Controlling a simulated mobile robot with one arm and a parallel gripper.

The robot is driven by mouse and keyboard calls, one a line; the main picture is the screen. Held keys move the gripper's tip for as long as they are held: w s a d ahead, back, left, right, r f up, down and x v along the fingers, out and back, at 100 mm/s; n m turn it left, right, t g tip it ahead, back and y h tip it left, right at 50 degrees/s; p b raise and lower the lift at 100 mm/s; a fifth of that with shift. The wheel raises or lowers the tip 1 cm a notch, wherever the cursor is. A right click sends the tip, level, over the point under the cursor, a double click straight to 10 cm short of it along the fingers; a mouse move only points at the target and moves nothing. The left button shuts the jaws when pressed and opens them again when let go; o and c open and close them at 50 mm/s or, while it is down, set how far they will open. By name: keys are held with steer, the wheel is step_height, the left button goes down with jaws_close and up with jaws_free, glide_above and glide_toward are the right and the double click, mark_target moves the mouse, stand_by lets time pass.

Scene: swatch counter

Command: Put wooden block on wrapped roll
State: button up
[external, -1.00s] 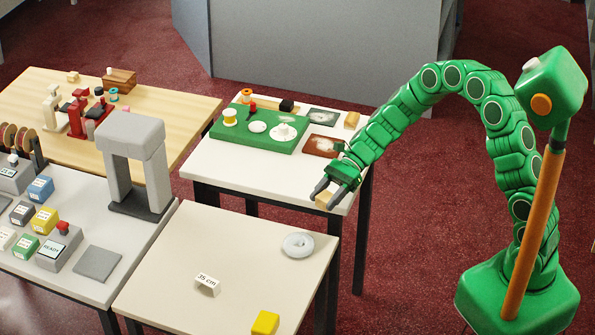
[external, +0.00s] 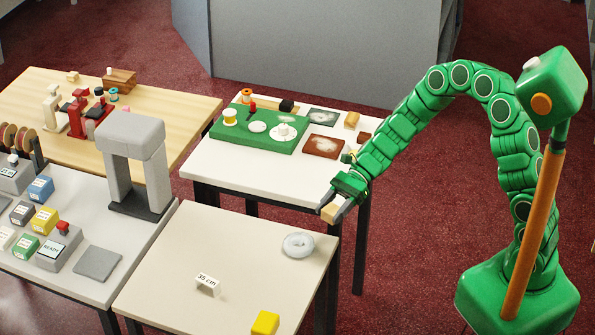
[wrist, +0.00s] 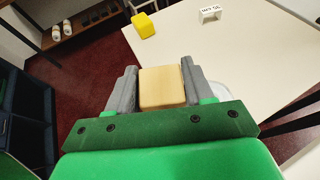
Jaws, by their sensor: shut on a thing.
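My gripper (external: 334,210) is shut on a light wooden block (external: 328,213), held in the air beyond the white table's front right corner. In the wrist view the wooden block (wrist: 162,88) sits between the two grey fingers of my gripper (wrist: 160,90). The wrapped roll (external: 298,245), a pale ring-shaped roll, lies flat on the near cream table, below and left of my gripper in the external view. In the wrist view the roll (wrist: 219,88) is mostly hidden behind the right finger.
The cream table (external: 200,245) also carries a "35 cm" marker (external: 207,284) and a yellow block (external: 265,323). A grey arch (external: 134,150) stands on the left table. The white table (external: 230,168) behind holds a green board (external: 240,137) and small items.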

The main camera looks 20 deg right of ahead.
mark_target(299, 241)
steer(key=w+a+f, duration=0.2)
steer(key=f, duration=0.1)
steer(key=w+a+f, duration=0.3)
steer(key=shift+w+a, duration=0.2)
steer(key=shift+a, duration=0.1)
steer(key=shift+w+a+f, duration=0.3)
steer(key=shift+f, duration=0.2)
steer(key=shift+w+a+f, duration=0.3)
steer(key=shift+f, duration=1.7)
steer(key=shift+f, duration=0.1)
steer(key=o, duration=1)
